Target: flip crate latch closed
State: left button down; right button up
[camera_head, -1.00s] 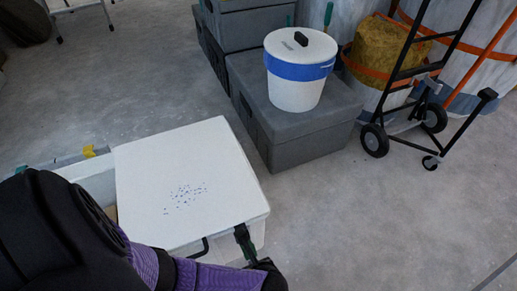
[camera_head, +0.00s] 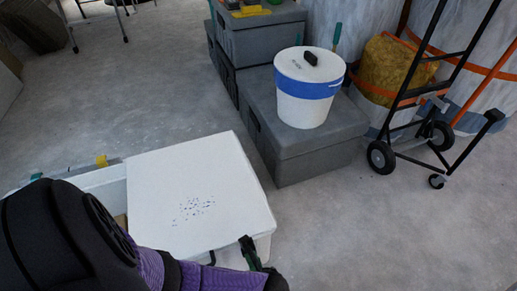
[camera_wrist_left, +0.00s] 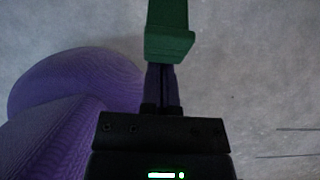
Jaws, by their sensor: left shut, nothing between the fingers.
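The white crate (camera_head: 195,180) stands on the floor at the lower left of the head view, with blue specks on its lid. A dark latch (camera_head: 247,250) is at its near right edge. In the left wrist view a green latch piece (camera_wrist_left: 170,35) lies right at the tips of my left gripper (camera_wrist_left: 161,68). The gripper's dark fingers are together with nothing between them. Whether they touch the green piece I cannot tell. In the head view my left arm covers the crate's near left side, and the fingers are hard to make out. My right gripper is not seen.
A grey box (camera_head: 305,150) behind the crate bears a white bucket (camera_head: 308,90) with a blue band. More grey boxes (camera_head: 262,38) stand farther back. A hand truck (camera_head: 415,105) stands at the right. The floor right of the crate is clear.

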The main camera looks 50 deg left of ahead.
pick_arm(q)
jog(key=r+h+p, duration=0.1)
jog(key=a+r+g+h+p, duration=0.1)
jog(key=p, duration=0.1)
jog(key=shift+w+a+r, duration=0.1)
jog(key=shift+w+r, duration=0.05)
jog(key=shift+w, duration=0.2)
jog(key=shift+w+a+r+g+h+p, duration=0.15)
jog(key=shift+a+r+h+p, duration=0.15)
jog(key=shift+h, duration=0.25)
jog(key=shift+w+a+r+g+h+p, duration=0.1)
jog(key=shift+a+r+g+h+p, duration=0.1)
jog(key=shift+a+h+p, duration=0.25)
pick_arm(e)
jog(key=v, duration=0.4)
jog(key=shift+w+d, duration=0.2)
pick_arm(q)
jog(key=shift+d+r+p, duration=0.1)
jog(key=shift+r+p, duration=0.45)
jog(key=shift+r, duration=0.25)
pick_arm(e)
jog(key=shift+w+r+t, duration=0.25)
jog(key=shift+r+t, duration=0.05)
jog(key=shift+r, duration=0.25)
pick_arm(q)
jog(key=shift+s, duration=0.1)
